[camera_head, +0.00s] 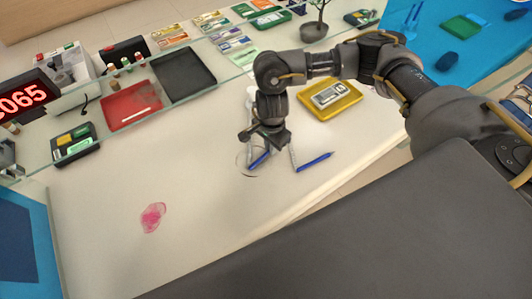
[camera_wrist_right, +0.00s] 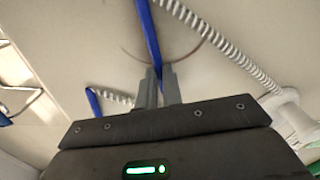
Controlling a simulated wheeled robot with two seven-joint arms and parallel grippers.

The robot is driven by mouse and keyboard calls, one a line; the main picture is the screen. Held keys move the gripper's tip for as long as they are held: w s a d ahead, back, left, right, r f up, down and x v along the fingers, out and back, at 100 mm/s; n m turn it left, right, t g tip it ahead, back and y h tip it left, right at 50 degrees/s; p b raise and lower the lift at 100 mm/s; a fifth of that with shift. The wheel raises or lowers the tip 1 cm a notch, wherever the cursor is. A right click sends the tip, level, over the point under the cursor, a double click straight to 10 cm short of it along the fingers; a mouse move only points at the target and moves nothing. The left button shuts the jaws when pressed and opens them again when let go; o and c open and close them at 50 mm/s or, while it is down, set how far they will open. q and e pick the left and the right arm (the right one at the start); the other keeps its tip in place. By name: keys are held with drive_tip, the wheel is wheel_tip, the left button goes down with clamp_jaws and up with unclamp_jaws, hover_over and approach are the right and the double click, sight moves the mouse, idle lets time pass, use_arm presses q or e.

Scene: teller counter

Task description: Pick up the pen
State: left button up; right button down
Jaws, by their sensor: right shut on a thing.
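A blue pen (camera_head: 260,159) is at the counter surface under my right gripper (camera_head: 262,149). In the right wrist view the pen (camera_wrist_right: 148,30) runs up from between the two fingertips (camera_wrist_right: 158,74), which are shut on it. A second blue pen (camera_head: 314,162) lies to the right, apart from the gripper; part of it seems to show in the right wrist view (camera_wrist_right: 94,103). My left gripper is in neither view.
White coiled cords (camera_wrist_right: 225,45) run beside the pens. A yellow tray (camera_head: 347,106) stands behind, and red (camera_head: 120,115) and black (camera_head: 205,73) trays lie at the back left. A pink mark (camera_head: 152,217) is on otherwise clear counter at the left.

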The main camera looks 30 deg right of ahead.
drive_tip(key=shift+r, duration=0.4)
wheel_tip(320, 180, up, 2)
drive_tip(key=shift+w+r+b, duration=0.1)
drive_tip(key=shift+r+b, duration=0.05)
drive_tip(key=shift+b, duration=0.35)
drive_tip(key=s+a+r+p, duration=0.2)
drive_tip(key=s+a+r, duration=0.3)
drive_tip(key=s+r, duration=0.65)
drive_tip(key=w+d+r+n, duration=0.3)
drive_tip(key=w+d+n, duration=0.2)
drive_tip(key=n, duration=0.9)
drive_tip(key=shift+d+r, duration=0.2)
drive_tip(key=shift+d, duration=0.25)
